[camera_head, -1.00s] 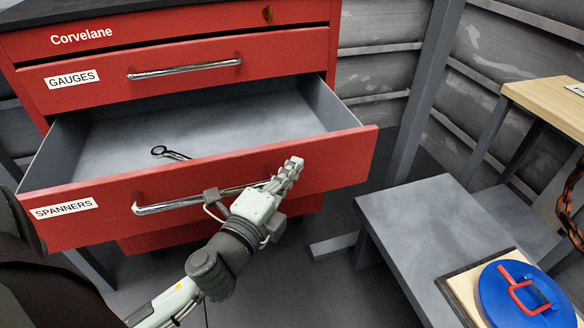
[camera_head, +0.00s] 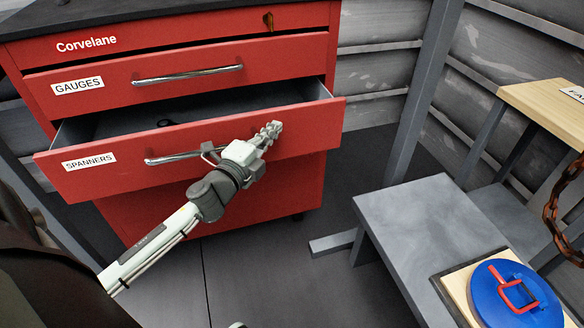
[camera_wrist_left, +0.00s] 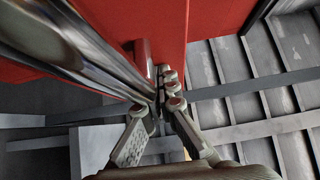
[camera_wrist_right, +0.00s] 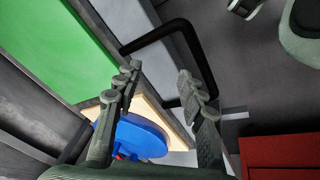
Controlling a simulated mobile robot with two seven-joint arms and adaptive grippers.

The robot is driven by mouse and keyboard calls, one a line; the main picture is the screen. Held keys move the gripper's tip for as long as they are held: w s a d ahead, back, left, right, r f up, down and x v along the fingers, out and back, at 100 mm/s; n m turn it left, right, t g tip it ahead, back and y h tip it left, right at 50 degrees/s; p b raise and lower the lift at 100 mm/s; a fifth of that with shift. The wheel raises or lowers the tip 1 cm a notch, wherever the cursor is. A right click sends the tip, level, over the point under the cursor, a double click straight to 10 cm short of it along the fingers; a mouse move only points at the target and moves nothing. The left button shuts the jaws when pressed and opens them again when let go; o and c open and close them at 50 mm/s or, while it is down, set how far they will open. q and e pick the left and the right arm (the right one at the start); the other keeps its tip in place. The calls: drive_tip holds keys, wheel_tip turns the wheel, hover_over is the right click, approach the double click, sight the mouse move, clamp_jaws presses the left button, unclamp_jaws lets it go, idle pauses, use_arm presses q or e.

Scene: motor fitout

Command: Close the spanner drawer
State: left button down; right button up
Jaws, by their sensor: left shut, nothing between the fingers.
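The red spanner drawer (camera_head: 110,176), labelled SPANNERS, stands partly open below the GAUGES drawer in the head view. Its chrome handle (camera_head: 165,159) runs across its front, and only a narrow strip of its grey inside shows. A dark tool (camera_head: 165,123) inside is mostly hidden. My left gripper (camera_head: 270,132) is shut and empty, with its fingers against or very near the drawer front, right of the handle. In the left wrist view the closed fingertips (camera_wrist_left: 168,90) are beside the red front and the chrome handle (camera_wrist_left: 90,55). My right gripper (camera_wrist_right: 158,85) is open and empty in the right wrist view.
The GAUGES drawer (camera_head: 190,82) is closed. A grey bench (camera_head: 410,225) stands at the right, with a blue disc (camera_head: 490,300) with a red handle on it. A wooden-topped table (camera_head: 540,100) and a rusty chain (camera_head: 560,215) are further right. The floor below the cabinet is clear.

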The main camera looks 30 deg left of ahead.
use_arm(q)
drive_tip(key=w+a, duration=0.8)
drive_tip(key=a, duration=0.2)
drive_tip(key=shift+w+a, duration=0.2)
drive_tip(key=shift+w, duration=0.1)
drive_tip(key=shift+a+r, duration=0.15)
drive_tip(key=shift+r, duration=0.05)
